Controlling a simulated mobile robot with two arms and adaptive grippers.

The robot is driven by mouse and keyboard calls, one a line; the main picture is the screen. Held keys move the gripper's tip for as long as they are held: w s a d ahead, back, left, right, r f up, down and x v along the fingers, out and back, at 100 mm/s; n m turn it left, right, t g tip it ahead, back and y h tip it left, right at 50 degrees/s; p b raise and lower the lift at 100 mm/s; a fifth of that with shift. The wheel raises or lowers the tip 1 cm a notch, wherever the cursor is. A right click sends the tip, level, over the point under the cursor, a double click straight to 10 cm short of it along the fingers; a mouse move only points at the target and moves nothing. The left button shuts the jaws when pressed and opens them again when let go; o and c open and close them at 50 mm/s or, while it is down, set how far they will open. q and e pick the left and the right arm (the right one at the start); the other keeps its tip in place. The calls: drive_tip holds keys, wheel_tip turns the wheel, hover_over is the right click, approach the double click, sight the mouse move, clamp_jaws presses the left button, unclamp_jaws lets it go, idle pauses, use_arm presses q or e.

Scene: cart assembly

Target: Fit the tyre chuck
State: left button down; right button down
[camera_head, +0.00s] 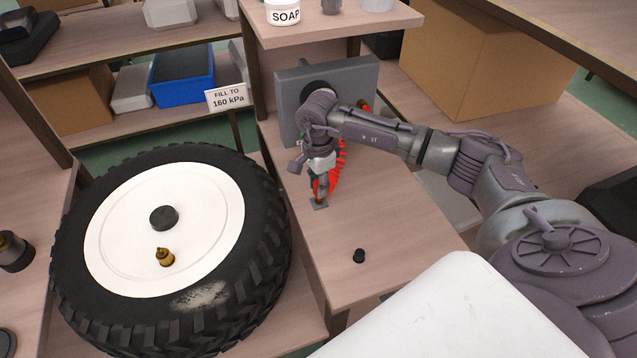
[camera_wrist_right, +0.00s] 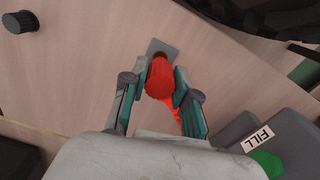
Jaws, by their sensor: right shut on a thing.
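The red tyre chuck (camera_wrist_right: 160,80) sits between the fingers of my right gripper (camera_wrist_right: 163,72) in the right wrist view. A red coiled hose (camera_head: 339,168) hangs beside the gripper. The brass valve (camera_head: 165,258) stands on the white rim of the big black tyre (camera_head: 265,255). My left gripper is not in view.
A small black cap (camera_head: 359,256) lies on the bench (camera_head: 400,220). A grey box (camera_head: 290,100) stands behind my right gripper. A "fill to 160 kPa" sign (camera_head: 228,97) is behind the wheel. A shelf with a soap tub (camera_head: 283,12) overhangs the back.

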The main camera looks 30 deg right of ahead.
drive_tip(key=shift+f+b, duration=0.5)
drive_tip(key=shift+f, duration=0.2)
drive_tip(key=shift+f, duration=0.1)
drive_tip(key=c, duration=0.8)
unclamp_jaws()
wheel_tip(320, 180, up, 12)
drive_tip(key=shift+r, duration=0.1)
